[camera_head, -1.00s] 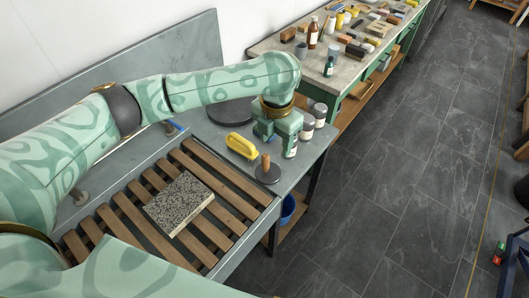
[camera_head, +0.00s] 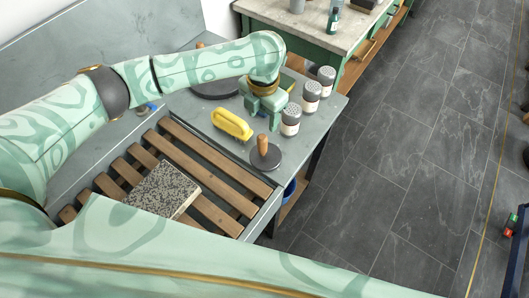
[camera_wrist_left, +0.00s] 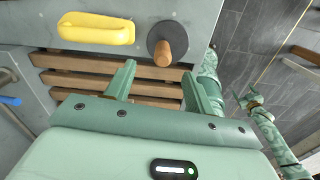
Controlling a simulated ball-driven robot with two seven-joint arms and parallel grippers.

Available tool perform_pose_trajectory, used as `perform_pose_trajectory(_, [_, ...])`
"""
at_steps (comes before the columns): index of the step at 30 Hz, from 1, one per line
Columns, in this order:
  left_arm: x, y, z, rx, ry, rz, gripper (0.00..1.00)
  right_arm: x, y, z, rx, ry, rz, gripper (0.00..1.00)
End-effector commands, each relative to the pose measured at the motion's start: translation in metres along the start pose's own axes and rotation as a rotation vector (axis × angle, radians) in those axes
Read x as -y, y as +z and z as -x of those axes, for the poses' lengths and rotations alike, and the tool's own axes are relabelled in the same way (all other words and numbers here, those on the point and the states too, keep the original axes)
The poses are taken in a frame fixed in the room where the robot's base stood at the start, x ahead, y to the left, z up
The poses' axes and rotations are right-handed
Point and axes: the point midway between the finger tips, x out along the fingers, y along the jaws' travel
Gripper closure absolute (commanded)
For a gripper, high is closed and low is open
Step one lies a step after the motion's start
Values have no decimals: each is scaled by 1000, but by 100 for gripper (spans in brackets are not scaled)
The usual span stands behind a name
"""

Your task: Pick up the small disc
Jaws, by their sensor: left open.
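The small disc (camera_head: 273,161) is dark grey with an upright wooden handle. It lies on the grey bench near its right edge, right of the yellow brush-like tool (camera_head: 232,124). My left gripper (camera_head: 262,119) is open and empty, pointing down above the bench just beyond the disc in the head view. In the left wrist view, the small disc (camera_wrist_left: 158,32) lies ahead of the open left gripper (camera_wrist_left: 159,70), apart from both fingers, its handle leaning toward them. My right gripper (camera_wrist_left: 248,98) seems to show small at the right of the wrist view; its fingers are unclear.
Several shaker jars (camera_head: 311,97) stand along the bench's right edge, close to the left gripper. A larger dark disc (camera_head: 213,87) lies partly behind my left arm. A speckled stone slab (camera_head: 163,190) rests on a wooden slatted rack (camera_head: 215,211). A second workbench (camera_head: 296,31) stands beyond.

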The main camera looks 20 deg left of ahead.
Motion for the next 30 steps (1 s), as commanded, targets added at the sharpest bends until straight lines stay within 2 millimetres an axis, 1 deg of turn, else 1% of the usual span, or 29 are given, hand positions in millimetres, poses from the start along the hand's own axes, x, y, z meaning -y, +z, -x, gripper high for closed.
perform_pose_trajectory(1, [0, -1, -16, -4, -1, 2, 46, 1, 2, -7, 3, -1, 0, 24])
perform_pose_trajectory(3, [0, 0, -29, -2, -1, 2, 46, 1, 3, -11, 5, -2, 0, 24])
perform_pose_trajectory(6, [0, 0, -41, -1, 0, 2, 46, 1, 4, -14, 6, -2, -1, 24])
perform_pose_trajectory(11, [1, -2, -52, -1, 1, 1, 46, 3, 3, -17, 5, -4, -2, 24])
perform_pose_trajectory(16, [8, -9, -80, -3, -1, 1, 46, 5, 5, -25, 7, -7, -4, 24])
perform_pose_trajectory(18, [8, -8, -90, -1, 0, 2, 46, 6, 6, -30, 9, -8, -4, 24])
perform_pose_trajectory(21, [7, -8, -97, 0, 1, 1, 46, 6, 6, -32, 10, -9, -4, 24])
perform_pose_trajectory(28, [7, -8, -97, 2, 2, 1, 46, 6, 5, -31, 9, -8, -4, 24])
perform_pose_trajectory(29, [7, -8, -97, 2, 2, 1, 54, 6, 5, -31, 9, -8, -4, 24])
perform_pose_trajectory(30, [7, -8, -97, 2, 2, 1, 65, 6, 5, -31, 9, -8, -4, 24])
